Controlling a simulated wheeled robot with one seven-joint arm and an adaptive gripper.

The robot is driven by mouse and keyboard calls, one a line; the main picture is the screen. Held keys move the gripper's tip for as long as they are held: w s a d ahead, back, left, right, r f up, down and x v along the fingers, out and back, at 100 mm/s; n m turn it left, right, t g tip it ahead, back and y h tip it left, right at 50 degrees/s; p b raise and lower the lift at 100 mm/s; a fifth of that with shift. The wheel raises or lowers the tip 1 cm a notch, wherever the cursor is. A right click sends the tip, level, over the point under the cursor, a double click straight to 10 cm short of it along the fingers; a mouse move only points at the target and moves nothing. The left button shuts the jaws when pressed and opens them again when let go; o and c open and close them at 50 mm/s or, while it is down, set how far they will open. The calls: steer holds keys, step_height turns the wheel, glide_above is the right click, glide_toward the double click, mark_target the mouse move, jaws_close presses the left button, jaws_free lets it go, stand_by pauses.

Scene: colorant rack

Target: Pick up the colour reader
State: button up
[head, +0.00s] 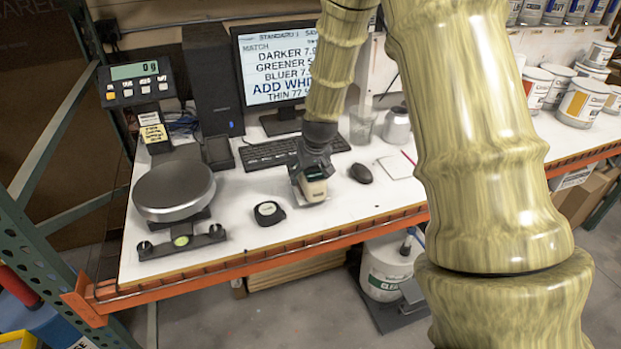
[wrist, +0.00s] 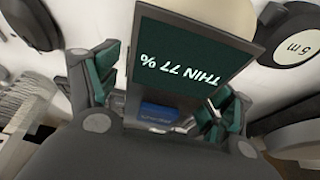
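The colour reader (head: 313,189) is a small pale device near the front middle of the white bench. In the wrist view the colour reader (wrist: 195,62) shows a dark green screen reading "THIN 77 %", with a blue patch below it. My gripper (head: 311,170) comes down over it from above. In the wrist view my gripper (wrist: 165,98) has its green-padded fingers against both sides of the reader's body and looks shut on it. Its lower end is at the bench top; I cannot tell whether it touches.
A black tape measure (head: 269,213) lies left of the reader and a mouse (head: 361,173) to its right. A keyboard (head: 272,154) and monitor (head: 277,70) stand behind. A round scale (head: 174,190) is at the left. Paint cans (head: 583,102) stand at the right.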

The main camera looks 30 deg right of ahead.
steer(key=c, duration=1.7)
steer(key=shift+w+r, duration=0.1)
steer(key=shift+r, duration=0.1)
